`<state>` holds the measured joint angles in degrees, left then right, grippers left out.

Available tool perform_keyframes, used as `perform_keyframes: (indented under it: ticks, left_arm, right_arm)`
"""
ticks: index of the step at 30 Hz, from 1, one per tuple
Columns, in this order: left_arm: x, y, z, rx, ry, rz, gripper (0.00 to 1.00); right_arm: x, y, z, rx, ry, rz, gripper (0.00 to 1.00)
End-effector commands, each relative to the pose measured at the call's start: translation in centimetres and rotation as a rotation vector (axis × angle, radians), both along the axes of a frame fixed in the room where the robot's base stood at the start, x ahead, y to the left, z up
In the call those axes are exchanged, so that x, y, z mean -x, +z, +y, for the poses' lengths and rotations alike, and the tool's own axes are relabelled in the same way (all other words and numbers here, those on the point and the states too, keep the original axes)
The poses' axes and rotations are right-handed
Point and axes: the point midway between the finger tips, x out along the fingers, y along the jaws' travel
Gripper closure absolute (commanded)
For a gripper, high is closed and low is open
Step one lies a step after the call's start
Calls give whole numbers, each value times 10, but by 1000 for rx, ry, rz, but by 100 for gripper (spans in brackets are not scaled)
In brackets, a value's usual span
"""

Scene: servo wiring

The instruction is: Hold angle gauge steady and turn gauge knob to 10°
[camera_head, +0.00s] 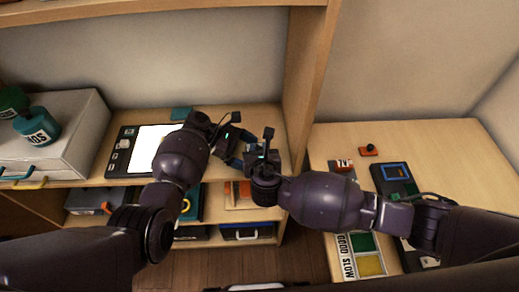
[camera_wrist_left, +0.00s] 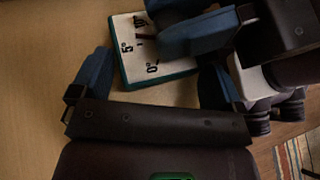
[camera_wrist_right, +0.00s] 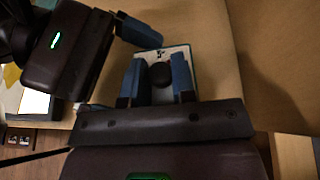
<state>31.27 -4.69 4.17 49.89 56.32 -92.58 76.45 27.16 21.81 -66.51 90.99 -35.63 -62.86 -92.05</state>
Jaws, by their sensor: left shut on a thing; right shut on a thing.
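The angle gauge (camera_wrist_left: 152,68) is a white plate with a teal edge. My left gripper (camera_wrist_left: 153,78) is shut on the gauge, a blue finger on either side. The dark round knob (camera_wrist_right: 161,74) sits between the blue fingers of my right gripper (camera_wrist_right: 160,78), which is shut on it. In the head view my left gripper (camera_head: 228,142) and right gripper (camera_head: 262,153) meet above the shelf and hide most of the gauge. The knob's exact angle cannot be read.
A tablet-like device (camera_head: 126,143) with a white screen lies left of the grippers, near a teal item (camera_head: 181,113). A grey box (camera_head: 62,140) with a teal weight (camera_head: 38,126) stands further left. A wooden upright (camera_head: 303,75) rises close beside my right gripper. The right table (camera_head: 440,150) holds several parts.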

Motion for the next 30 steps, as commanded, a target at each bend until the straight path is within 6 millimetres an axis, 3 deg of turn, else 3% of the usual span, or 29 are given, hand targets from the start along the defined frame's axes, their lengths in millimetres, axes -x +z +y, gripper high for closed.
perform_keyframes:
  ticks: [19, 20, 24, 30]
  left_arm:
    - [1, -1, -1, 1, -3, 2, 20]
    - [1, -1, -1, 1, -3, 2, 20]
    - [1, -1, -1, 1, -3, 2, 20]
    - [1, -1, -1, 0, -1, 2, 20]
  right_arm:
    - [1, 0, 1, -2, -60, 2, 99]
    - [1, 0, 1, -2, -60, 2, 71]
    - [1, 0, 1, -1, -61, 1, 49]
    - [0, 0, 1, -1, -61, 1, 49]
